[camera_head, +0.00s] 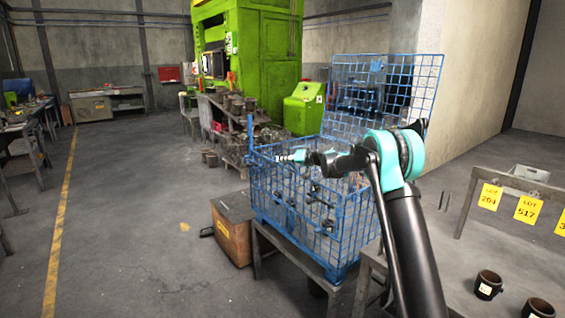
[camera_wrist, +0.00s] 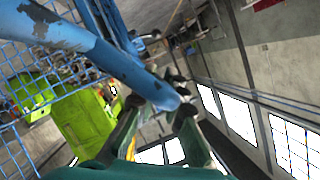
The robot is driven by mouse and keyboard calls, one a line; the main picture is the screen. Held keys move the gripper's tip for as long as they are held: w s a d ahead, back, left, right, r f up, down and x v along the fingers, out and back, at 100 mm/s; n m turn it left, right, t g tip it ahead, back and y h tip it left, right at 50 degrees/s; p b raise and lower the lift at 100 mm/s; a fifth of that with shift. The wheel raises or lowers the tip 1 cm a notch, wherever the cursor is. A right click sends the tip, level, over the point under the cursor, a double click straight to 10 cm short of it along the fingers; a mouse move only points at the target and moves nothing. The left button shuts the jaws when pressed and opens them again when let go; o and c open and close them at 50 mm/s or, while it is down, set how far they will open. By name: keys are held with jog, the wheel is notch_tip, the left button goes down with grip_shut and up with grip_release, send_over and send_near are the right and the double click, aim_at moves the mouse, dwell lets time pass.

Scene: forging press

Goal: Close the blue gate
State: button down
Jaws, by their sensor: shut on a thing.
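The blue mesh cage (camera_head: 305,215) stands on a low metal stand in the middle of the head view, with dark parts inside. A tall blue mesh panel (camera_head: 420,80) rises upright at its back right. A blue post (camera_head: 251,135) sticks up at its left corner. I cannot tell for sure which part is the gate. My gripper (camera_head: 284,157) is at the cage's upper left, near this post. In the wrist view my gripper (camera_wrist: 160,106) is shut on a worn blue bar (camera_wrist: 110,58) that runs between its fingers. Its hold is partly hidden in the head view.
A brown box (camera_head: 234,235) stands on the floor left of the cage. A green press (camera_head: 262,60) and shelves of dark parts (camera_head: 235,115) are behind. A table with dark cups (camera_head: 488,285) and yellow lot signs (camera_head: 528,208) is at right.

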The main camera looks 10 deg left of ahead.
jog(key=c, duration=1.6)
grip_release()
jog(key=shift+w+d, duration=0.15)
jog(key=v, duration=1.2)
